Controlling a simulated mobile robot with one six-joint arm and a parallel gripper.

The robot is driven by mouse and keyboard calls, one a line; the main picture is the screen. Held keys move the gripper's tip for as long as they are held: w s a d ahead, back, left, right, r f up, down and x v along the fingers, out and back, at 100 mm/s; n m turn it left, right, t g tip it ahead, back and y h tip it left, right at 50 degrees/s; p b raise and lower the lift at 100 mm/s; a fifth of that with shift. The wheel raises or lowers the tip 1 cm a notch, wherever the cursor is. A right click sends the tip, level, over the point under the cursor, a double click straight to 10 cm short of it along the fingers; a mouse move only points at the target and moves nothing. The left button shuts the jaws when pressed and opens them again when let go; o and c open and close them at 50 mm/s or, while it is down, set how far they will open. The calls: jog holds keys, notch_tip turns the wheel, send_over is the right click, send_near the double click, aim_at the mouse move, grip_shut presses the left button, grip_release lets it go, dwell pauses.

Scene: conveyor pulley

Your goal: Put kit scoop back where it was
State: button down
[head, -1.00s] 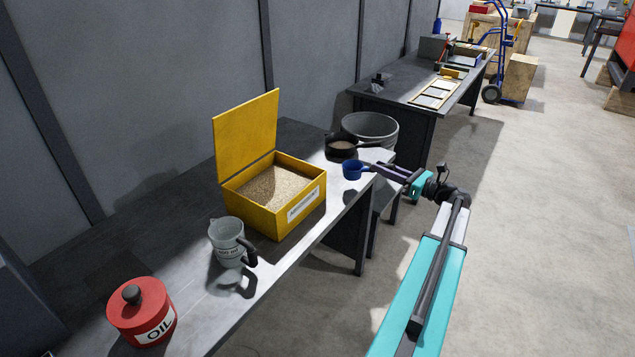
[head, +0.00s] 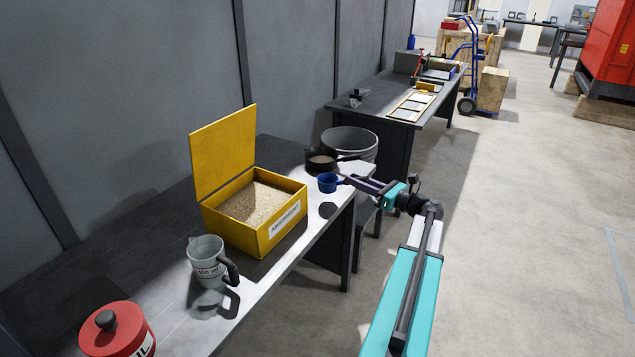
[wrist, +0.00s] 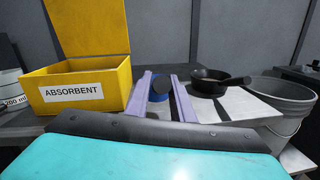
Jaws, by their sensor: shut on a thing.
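The blue kit scoop (head: 327,183) is held in my gripper (head: 345,181) above the right end of the near bench, a little in front of the dark pan. A round shadow falls on the bench top below it. In the wrist view the scoop (wrist: 158,96) shows between my two purple fingers, partly hidden behind a dark round end. The yellow ABSORBENT box (head: 262,232) stands left of the scoop, lid raised, full of tan granules; it also shows in the wrist view (wrist: 75,93).
A dark pan (head: 322,162) sits at the bench's right end, with a grey bucket (head: 352,142) behind. A grey measuring jug (head: 207,262) and a red oil pot (head: 118,333) stand on the left. Bare bench top (head: 300,239) lies right of the box.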

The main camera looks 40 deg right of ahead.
aim_at(322, 179)
jog(key=w, duration=0.4)
jog(key=w+a+p, duration=0.1)
jog(key=w, duration=0.3)
jog(key=w+f, duration=0.1)
jog(key=w, duration=0.3)
jog(key=shift+a+p, duration=0.3)
jog(key=shift+w, duration=0.3)
jog(key=shift+w+a+f+p, duration=0.1)
jog(key=shift+w+f+p, duration=0.1)
jog(key=shift+f, duration=0.4)
jog(key=shift+w+f+p, duration=0.15)
jog(key=shift+f+p, duration=0.05)
jog(key=shift+f, duration=1.15)
jog(key=c, duration=1.5)
grip_release()
jog(key=shift+c, duration=0.2)
jog(key=shift+s, duration=0.15)
